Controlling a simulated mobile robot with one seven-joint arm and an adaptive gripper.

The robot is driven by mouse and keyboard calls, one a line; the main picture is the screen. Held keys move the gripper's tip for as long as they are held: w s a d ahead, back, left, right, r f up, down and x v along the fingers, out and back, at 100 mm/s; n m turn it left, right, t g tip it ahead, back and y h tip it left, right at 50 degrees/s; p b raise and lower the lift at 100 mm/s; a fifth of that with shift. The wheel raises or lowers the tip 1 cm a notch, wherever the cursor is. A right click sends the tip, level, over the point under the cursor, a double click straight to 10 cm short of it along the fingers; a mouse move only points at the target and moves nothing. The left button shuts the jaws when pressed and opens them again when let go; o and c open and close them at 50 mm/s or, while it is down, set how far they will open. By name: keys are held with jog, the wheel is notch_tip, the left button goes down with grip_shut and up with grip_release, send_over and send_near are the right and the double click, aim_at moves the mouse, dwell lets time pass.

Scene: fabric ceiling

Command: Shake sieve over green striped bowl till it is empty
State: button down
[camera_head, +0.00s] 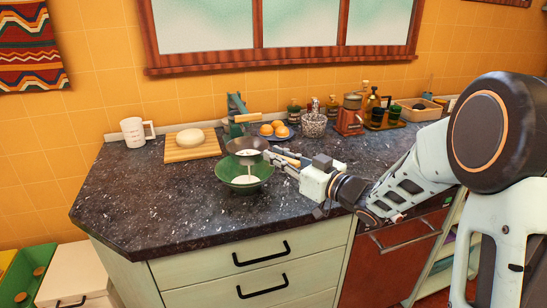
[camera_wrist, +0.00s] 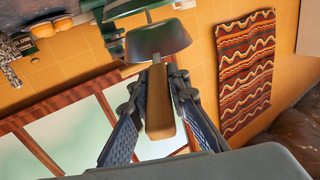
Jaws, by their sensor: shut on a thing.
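The green bowl (camera_head: 262,181) stands on the dark speckled counter near its front; stripes are too small to make out. A dark round sieve (camera_head: 247,144) is held just above the bowl. White material shows below the sieve and as a thin streak down into the bowl. My gripper (camera_head: 272,156) is shut on the sieve's handle, to the right of the bowl. In the wrist view the wooden handle (camera_wrist: 158,105) lies between my gripper's fingers (camera_wrist: 160,75), with the sieve's dark bowl (camera_wrist: 155,38) beyond. How much is left inside the sieve is hidden.
Behind the bowl are a wooden board (camera_head: 175,152) with a pale round lump, a green stand (camera_head: 236,108) and a blue plate (camera_head: 288,136) of orange fruit. A white mug (camera_head: 133,132) stands at the left. The counter's left front (camera_head: 135,210) is clear.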

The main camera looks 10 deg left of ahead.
jog(key=shift+w, duration=0.15)
dwell(0.7)
jog(key=shift+r, duration=0.1)
notch_tip(320, 180, up, 5)
jog(key=p, duration=0.4)
jog(key=shift+d, duration=0.1)
dwell(0.4)
